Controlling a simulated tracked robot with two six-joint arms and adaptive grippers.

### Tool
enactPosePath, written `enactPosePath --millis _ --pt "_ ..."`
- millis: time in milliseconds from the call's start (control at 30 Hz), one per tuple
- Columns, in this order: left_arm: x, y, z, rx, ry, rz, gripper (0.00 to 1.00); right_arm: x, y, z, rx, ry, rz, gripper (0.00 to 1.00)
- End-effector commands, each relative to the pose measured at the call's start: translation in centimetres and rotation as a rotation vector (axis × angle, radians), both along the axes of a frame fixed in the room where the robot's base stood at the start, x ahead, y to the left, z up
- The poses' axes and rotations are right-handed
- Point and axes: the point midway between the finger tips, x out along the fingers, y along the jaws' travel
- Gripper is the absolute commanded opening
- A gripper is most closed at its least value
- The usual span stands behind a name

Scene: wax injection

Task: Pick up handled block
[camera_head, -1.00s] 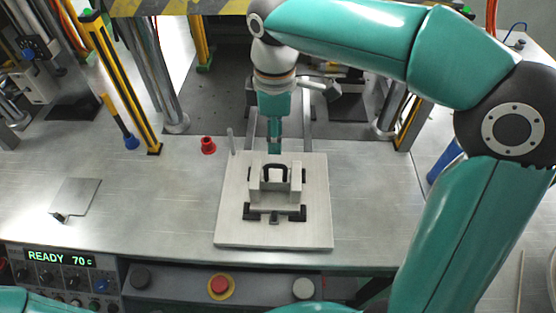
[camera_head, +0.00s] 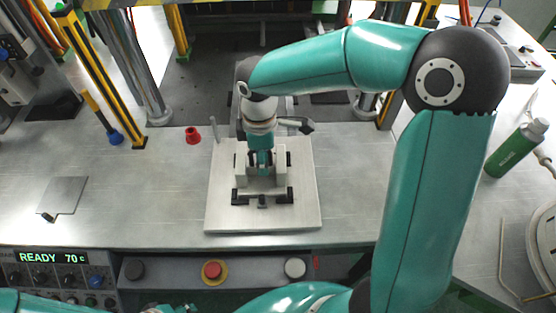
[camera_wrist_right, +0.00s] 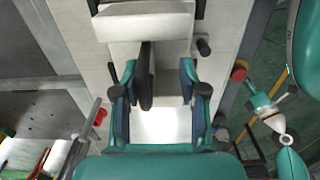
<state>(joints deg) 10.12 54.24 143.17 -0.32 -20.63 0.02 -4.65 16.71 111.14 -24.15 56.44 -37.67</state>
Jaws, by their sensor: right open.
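The handled block (camera_head: 265,183), pale metal with a black handle, sits on a light square plate (camera_head: 304,210) on the bench. In the right wrist view its pale body (camera_wrist_right: 147,24) is at the top, and its dark handle (camera_wrist_right: 147,75) points down between my fingers. My right gripper (camera_head: 262,168) is low over the block, its fingers around the handle and partly hiding it. In the right wrist view the right gripper (camera_wrist_right: 158,98) is open, with a finger on each side of the handle and gaps between. My left gripper is not in view.
A red cup-like part (camera_head: 193,135) and a thin upright pin (camera_head: 214,129) stand left of the block. A yellow-black post (camera_head: 104,85) rises farther left. A control panel (camera_head: 60,272) and buttons line the front edge. A green bottle (camera_head: 517,148) is at right.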

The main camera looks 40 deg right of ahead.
Motion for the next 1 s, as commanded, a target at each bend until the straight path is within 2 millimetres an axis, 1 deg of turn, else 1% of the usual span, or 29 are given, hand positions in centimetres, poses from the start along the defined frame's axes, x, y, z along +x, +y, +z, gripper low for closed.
enactPosePath --millis 100,233,333,533,567,800,1000 --pt "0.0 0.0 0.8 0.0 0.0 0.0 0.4 0.0 -0.3 -1.6 -0.001 0.006 0.001 0.42" --pt "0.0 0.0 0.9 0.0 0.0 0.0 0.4 0.1 -0.3 -3.3 -0.001 0.003 0.002 0.42" --pt "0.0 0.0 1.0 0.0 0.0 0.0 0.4 0.1 -0.3 -4.0 -0.001 0.001 0.001 0.42" --pt "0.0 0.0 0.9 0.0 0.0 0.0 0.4 0.2 -0.2 -4.0 -0.001 -0.001 0.002 0.42" --pt "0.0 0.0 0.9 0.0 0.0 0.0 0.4 0.2 -0.2 -4.0 -0.001 -0.001 0.002 0.4" --pt "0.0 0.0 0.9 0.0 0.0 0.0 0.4 0.2 -0.2 -4.0 0.0 0.0 0.002 0.0" --pt "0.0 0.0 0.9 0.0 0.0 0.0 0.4 0.2 -0.2 -4.0 -0.001 0.001 0.003 0.0"
